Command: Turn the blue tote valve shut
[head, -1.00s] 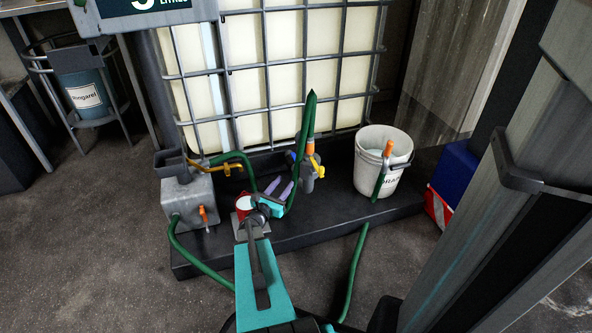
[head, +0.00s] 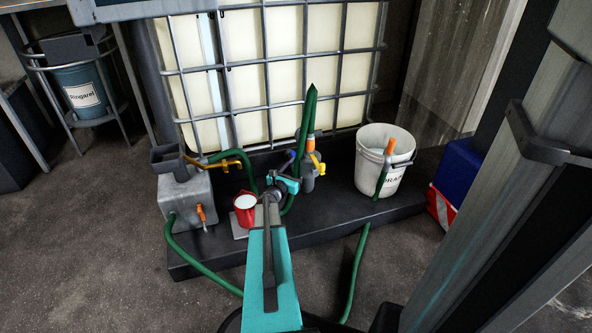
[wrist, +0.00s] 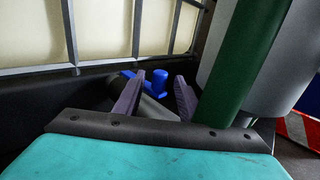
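The blue tote valve handle (wrist: 158,80) shows in the wrist view between and beyond my fingertips, with a grey pipe below it. In the head view only a little blue shows beside my gripper (head: 288,167); the rest is hidden. My gripper (wrist: 157,95) has two purple fingers set apart, with the blue handle in the gap between them. I cannot tell whether either finger touches it. The white tote (head: 290,70) stands behind in its metal cage.
A thick green hose (wrist: 232,65) stands close to the right finger. A yellow valve (head: 318,165) sits right of my gripper. A red cup (head: 244,213) stands left of my wrist. A white bucket (head: 372,175) stands on the black plinth (head: 345,212) at right.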

